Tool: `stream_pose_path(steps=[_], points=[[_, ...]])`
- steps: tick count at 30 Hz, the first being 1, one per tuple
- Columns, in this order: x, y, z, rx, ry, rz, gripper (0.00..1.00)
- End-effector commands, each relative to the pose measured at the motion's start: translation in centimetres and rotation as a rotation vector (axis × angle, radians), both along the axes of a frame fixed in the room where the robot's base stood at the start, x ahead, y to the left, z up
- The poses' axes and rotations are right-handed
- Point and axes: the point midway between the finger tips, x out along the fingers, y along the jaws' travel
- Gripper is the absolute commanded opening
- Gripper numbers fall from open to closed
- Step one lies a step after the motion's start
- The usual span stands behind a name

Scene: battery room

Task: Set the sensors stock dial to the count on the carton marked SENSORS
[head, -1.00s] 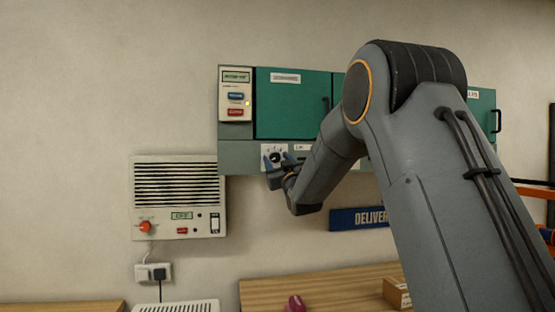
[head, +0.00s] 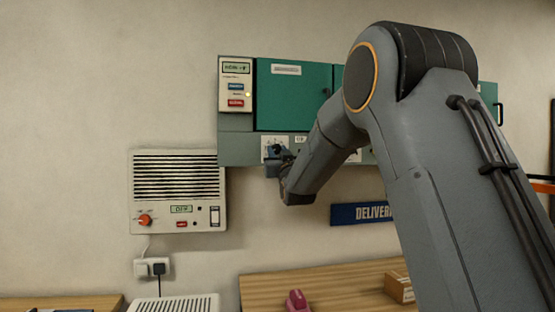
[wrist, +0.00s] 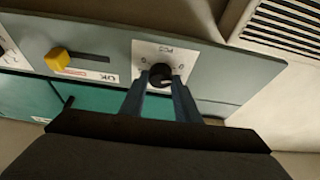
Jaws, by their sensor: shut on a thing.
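A black round dial knob (wrist: 160,75) sits on a white plate with markings in the wrist view, which shows the panel upside down. My gripper (wrist: 160,84) has its two blue-grey fingers shut on the knob, one at each side. In the head view the dial's white plate (head: 267,145) is on the lower strip of the green wall cabinet, and my gripper (head: 279,158) covers part of it. The markings are too small to read surely. A small brown carton (head: 399,286) lies on the wooden bench; I cannot read its label.
A yellow slider knob (wrist: 57,59) sits beside the dial plate. The green cabinet (head: 290,100) has a button panel (head: 236,86) at its left. A vented wall unit (head: 178,190) hangs lower left. A dark red object (head: 297,300) lies on the bench (head: 340,285).

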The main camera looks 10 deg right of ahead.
Motion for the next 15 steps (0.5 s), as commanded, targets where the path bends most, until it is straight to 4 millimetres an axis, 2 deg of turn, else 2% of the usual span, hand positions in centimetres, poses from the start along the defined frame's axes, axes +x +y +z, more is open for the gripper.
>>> stream_pose_path(steps=[15], points=[[0.05, 0.37, -0.13, 0.382, -0.001, 0.001, 0.07]])
